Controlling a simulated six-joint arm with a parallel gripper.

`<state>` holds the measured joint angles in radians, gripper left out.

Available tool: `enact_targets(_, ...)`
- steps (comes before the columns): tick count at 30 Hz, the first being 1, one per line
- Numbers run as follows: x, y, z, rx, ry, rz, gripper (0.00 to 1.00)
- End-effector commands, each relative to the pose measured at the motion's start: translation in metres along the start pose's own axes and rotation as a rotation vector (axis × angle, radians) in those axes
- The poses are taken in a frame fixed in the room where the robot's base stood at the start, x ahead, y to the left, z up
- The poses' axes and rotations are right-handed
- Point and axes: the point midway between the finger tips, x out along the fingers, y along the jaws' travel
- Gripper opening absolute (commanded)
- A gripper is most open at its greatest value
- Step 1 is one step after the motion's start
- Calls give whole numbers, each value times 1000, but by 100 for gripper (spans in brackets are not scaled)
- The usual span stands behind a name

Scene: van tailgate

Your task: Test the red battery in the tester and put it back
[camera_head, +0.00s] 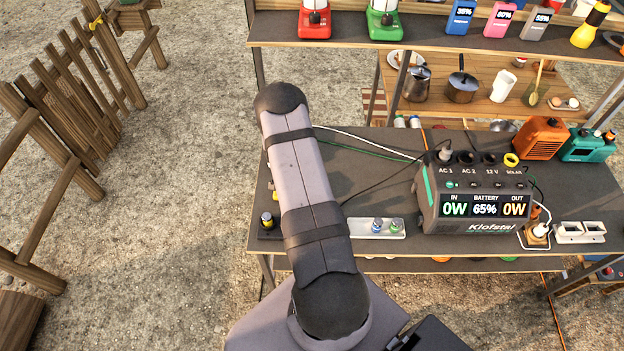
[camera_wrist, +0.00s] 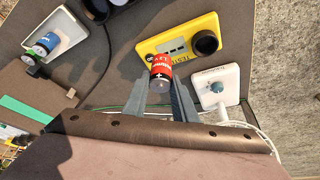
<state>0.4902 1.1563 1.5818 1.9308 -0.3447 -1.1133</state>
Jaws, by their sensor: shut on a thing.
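In the wrist view, my gripper (camera_wrist: 161,88) is shut on the red battery (camera_wrist: 160,68), with one jaw on each side of it. The battery's dark end with a plus mark faces the camera. It overlaps the lower edge of the yellow tester (camera_wrist: 178,46), which has a small display and a round black part at its right end. I cannot tell whether the battery touches the tester. A pale tray (camera_head: 365,235) holds a blue and a green battery; a pale tray also shows in the wrist view (camera_wrist: 68,30).
A power station (camera_head: 470,212) reading 65% stands right of the tray. A white device with a blue knob (camera_wrist: 229,76) lies close right of the tester in the wrist view. Cables cross the grey bench. A shelf (camera_head: 440,36) with lanterns and power banks is above and behind.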

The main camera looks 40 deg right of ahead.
Motion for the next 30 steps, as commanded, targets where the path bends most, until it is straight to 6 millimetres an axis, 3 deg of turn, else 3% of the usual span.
enact_targets(18,-1,-76,5,0,2,-1,0)
enact_targets(30,-3,-87,6,0,-1,0,0)
